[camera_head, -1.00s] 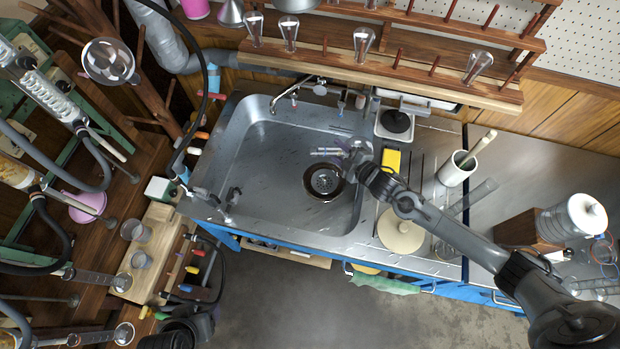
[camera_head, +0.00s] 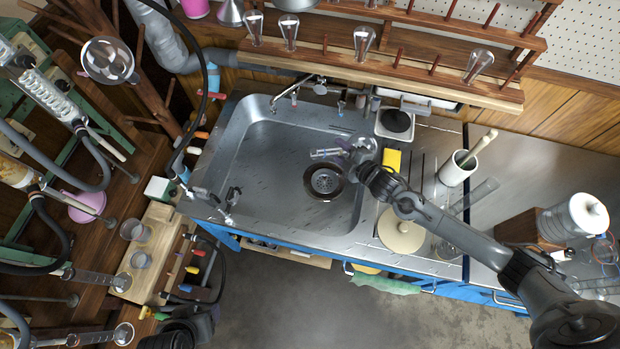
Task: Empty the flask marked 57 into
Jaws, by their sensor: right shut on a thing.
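My right gripper (camera_head: 362,160) reaches in from the lower right over the steel sink (camera_head: 268,150). It is shut on a clear glass flask (camera_head: 326,153), whose neck points left, close above the dark drain (camera_head: 324,182). The flask lies about level or tilted; the gripper hides part of it. I cannot read any number on it, nor tell whether liquid is running out.
A tap (camera_head: 290,93) stands at the sink's back edge. Right of the sink are a yellow sponge (camera_head: 391,161), a round beige lid (camera_head: 401,231) and a white pot (camera_head: 457,168).

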